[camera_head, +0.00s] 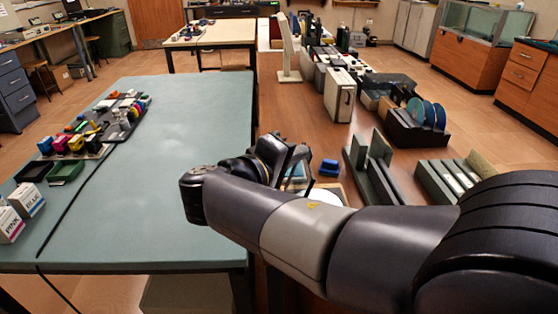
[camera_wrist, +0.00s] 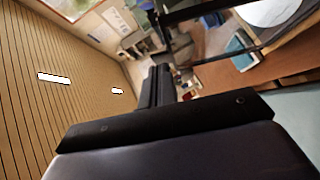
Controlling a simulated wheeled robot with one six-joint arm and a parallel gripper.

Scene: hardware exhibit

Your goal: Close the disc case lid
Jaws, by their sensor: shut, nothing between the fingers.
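My gripper (camera_head: 290,158) is shut and empty, raised above the near part of the brown table. Its dark fingers also show in the wrist view (camera_wrist: 158,88). A pale disc (camera_head: 328,195) lies just beyond my arm, partly hidden by it; what looks like this disc shows at the top right of the wrist view (camera_wrist: 268,10). A dark frame (camera_wrist: 205,12) beside it there may be the disc case lid, standing up, but I cannot be sure. Most of the case is hidden behind my gripper and arm in the head view. I cannot tell whether gripper and lid touch.
A small blue box (camera_head: 329,168) stands beside the disc. Dark upright holders (camera_head: 375,168) and a rack of blue discs (camera_head: 425,115) stand to the right. A teal table (camera_head: 150,200) lies left, largely clear, with colored items at its far left.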

